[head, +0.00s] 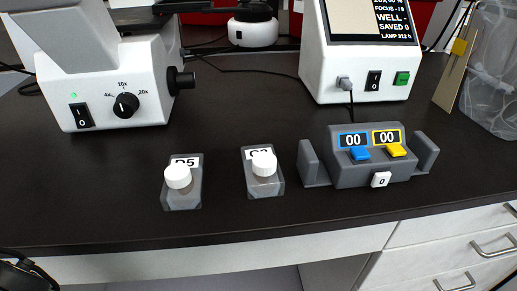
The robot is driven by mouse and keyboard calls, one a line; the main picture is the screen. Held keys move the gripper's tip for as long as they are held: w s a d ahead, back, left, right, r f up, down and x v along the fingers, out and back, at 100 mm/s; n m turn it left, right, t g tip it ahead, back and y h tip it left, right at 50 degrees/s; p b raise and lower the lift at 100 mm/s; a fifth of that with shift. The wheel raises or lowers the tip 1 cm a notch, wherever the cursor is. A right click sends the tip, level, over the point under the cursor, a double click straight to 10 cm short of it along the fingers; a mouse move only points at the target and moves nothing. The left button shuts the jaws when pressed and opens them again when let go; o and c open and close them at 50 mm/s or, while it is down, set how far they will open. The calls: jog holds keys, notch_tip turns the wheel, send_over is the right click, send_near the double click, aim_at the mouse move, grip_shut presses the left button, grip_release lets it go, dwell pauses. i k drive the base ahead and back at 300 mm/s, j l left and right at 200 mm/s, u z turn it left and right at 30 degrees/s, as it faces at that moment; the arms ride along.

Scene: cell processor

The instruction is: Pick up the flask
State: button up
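The left flask (183,198) has a label that seems to read D5. The right flask (265,187) has a label partly hidden by its cap. The two are apart, with bare bench between them. A dark part at the lower left corner seems to belong to my arm or gripper. No fingertips can be made out there, and nothing of mine touches either flask.
A microscope (105,85) stands behind at left. A grey counter (345,173) with blue and yellow buttons sits right of the flasks. A white screen device (345,75) stands behind it. The bench front edge and drawers (470,250) lie nearer. Bench around the flasks is clear.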

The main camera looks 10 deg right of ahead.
aim_at(264, 178)
jog(key=k+j+z, duration=0.2)
jog(key=j+z, duration=0.2)
jog(key=k+j+z, duration=0.2)
jog(key=z, duration=0.15)
jog(key=k+j+z, duration=0.15)
jog(key=k+z, duration=0.25)
jog(key=i, duration=0.55)
